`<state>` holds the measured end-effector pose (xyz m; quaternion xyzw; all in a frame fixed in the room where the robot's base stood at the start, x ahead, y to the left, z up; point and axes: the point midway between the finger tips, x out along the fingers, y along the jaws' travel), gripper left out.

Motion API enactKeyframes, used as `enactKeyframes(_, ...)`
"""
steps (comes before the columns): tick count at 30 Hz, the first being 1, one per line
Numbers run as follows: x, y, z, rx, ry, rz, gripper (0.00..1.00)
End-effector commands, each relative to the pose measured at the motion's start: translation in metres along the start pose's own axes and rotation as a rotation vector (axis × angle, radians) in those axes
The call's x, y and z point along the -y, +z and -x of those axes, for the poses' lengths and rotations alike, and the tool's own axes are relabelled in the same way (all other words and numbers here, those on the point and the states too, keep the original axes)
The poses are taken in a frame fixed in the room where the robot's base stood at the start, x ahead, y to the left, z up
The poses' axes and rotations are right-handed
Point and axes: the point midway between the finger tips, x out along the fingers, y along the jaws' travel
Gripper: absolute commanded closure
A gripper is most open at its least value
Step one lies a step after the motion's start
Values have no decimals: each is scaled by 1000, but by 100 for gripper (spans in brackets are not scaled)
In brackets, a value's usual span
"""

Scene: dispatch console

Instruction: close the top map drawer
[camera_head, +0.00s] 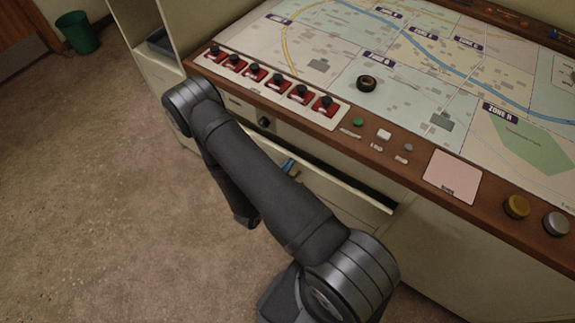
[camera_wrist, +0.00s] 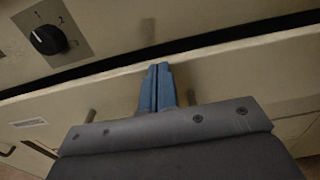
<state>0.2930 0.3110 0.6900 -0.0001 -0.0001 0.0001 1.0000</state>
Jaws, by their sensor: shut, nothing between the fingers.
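The top map drawer (camera_head: 345,197) is a cream drawer under the console's wooden edge, and it stands partly open with a dark gap behind its front. In the wrist view the drawer front (camera_wrist: 225,72) crosses the picture, with the dark gap above it. My gripper (camera_wrist: 158,70) has blue fingers that are shut together and empty, at the drawer front near its top edge, between two handle posts. Whether the fingertips touch the front I cannot tell. In the head view my gripper (camera_head: 288,167) shows only partly, as my arm hides much of it and the drawer's left part.
A black knob (camera_wrist: 47,40) sits on the panel above the drawer. The console top holds a map, a row of red switches (camera_head: 275,82), a black ring (camera_head: 367,83) and a pink note (camera_head: 452,177). A green bin (camera_head: 78,32) stands far left; floor before the console is clear.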

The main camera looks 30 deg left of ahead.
Motion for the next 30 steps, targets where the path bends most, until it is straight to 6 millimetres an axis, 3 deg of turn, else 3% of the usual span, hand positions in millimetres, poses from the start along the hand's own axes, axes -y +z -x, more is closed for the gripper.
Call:
enactKeyframes(12, 0, 0, -2, 0, -1, 0, 100)
enactKeyframes(21, 0, 0, -26, 0, -3, -1, 100)
enactKeyframes(30, 0, 0, -27, 0, 0, 0, 100)
